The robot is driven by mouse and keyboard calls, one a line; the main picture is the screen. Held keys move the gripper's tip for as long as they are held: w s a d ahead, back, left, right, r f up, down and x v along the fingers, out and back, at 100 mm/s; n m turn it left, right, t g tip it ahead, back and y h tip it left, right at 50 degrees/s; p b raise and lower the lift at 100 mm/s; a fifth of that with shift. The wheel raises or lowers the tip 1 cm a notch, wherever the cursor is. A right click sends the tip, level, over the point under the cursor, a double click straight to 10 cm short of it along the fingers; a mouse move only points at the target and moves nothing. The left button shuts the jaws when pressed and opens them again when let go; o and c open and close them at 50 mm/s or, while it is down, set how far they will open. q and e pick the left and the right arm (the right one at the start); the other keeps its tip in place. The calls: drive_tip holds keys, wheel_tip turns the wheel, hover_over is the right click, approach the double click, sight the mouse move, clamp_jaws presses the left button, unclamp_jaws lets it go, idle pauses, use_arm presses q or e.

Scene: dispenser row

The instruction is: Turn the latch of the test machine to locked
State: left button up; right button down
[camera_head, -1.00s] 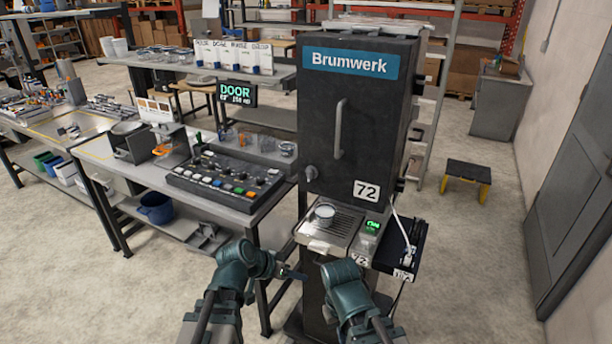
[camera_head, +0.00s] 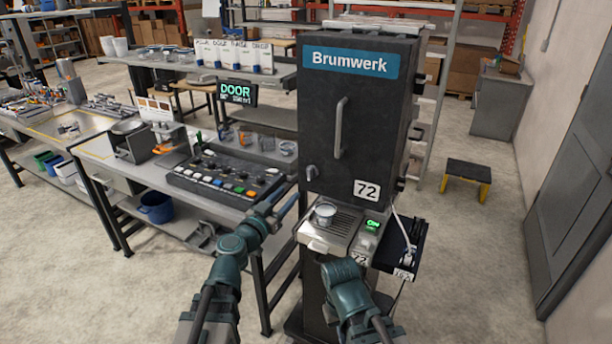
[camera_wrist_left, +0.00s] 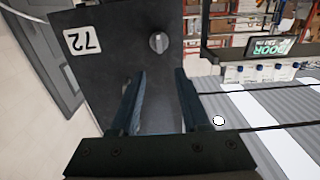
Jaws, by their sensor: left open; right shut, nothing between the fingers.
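The test machine (camera_head: 352,150) is a tall black cabinet marked Brumwerk and 72, with a vertical door handle. Its latch, a small grey knob (camera_head: 312,172), sits low on the left of the door front. In the left wrist view the knob (camera_wrist_left: 158,42) lies ahead of the fingers, slightly above the gap between them. My left gripper (camera_head: 283,204) is open and empty, below and left of the knob and apart from it. Its two fingers (camera_wrist_left: 160,100) point towards the machine front. My right arm (camera_head: 346,292) is low in front of the machine; its fingers are hidden.
A cup (camera_head: 325,213) stands on the machine's drip tray (camera_head: 345,222). A small lit green display (camera_head: 372,225) is beside it. A button panel (camera_head: 225,180) lies on the bench at left. A DOOR sign (camera_head: 236,93) hangs behind.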

sight(308, 172)
use_arm(q)
drive_tip(key=x, duration=1.2)
drive_tip(key=shift+w, duration=0.1)
clamp_jaws()
